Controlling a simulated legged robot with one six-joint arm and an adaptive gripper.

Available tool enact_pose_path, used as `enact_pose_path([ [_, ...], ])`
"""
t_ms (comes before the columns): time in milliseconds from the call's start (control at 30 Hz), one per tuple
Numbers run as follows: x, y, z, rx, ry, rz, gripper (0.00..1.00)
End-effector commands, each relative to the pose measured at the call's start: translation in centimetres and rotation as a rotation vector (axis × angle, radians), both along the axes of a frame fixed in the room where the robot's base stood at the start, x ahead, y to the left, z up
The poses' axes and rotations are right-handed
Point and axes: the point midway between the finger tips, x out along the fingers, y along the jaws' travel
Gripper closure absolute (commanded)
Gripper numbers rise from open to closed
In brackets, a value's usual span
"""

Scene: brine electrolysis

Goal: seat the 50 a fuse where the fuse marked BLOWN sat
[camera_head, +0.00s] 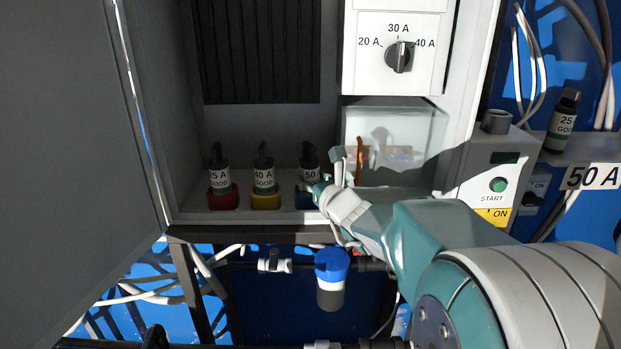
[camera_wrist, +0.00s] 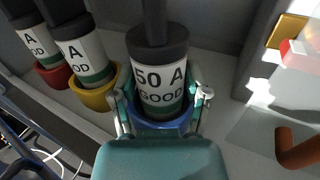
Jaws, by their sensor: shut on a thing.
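The 50 A fuse (camera_wrist: 160,82), black with a white and green label reading 50 A GOOD, stands upright in the blue holder (camera_wrist: 158,128) in the wrist view. My gripper (camera_wrist: 161,97) is shut on it, one finger on each side of its lower body. In the head view the fuse (camera_head: 309,168) and blue holder (camera_head: 303,199) are partly hidden by my gripper (camera_head: 326,183). I cannot tell whether the fuse is fully down in the holder. No fuse marked BLOWN is in view.
To the left stand a 40 A fuse (camera_head: 264,172) in a yellow holder (camera_head: 265,200) and a 25 A or 35 A fuse (camera_head: 218,174) in a red holder (camera_head: 223,199). A clear tank (camera_head: 425,130) is right. Another fuse (camera_head: 563,120) stands on the right shelf. An open door (camera_head: 70,130) bounds the left.

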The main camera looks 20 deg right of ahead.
Motion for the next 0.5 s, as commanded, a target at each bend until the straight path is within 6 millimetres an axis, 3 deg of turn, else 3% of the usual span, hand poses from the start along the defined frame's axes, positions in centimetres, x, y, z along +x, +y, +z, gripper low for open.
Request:
enact_pose_path([
  [67, -0.02, 0.0, -0.13, 0.0, 0.003, 0.0, 1.0],
  [100, -0.02, 0.0, -0.14, 0.0, 0.003, 0.0, 0.26],
  [167, -0.02, -0.01, -0.13, 0.0, 0.003, 0.0, 0.0],
  [500, -0.02, -0.01, -0.09, 0.0, 0.002, 0.0, 0.0],
])
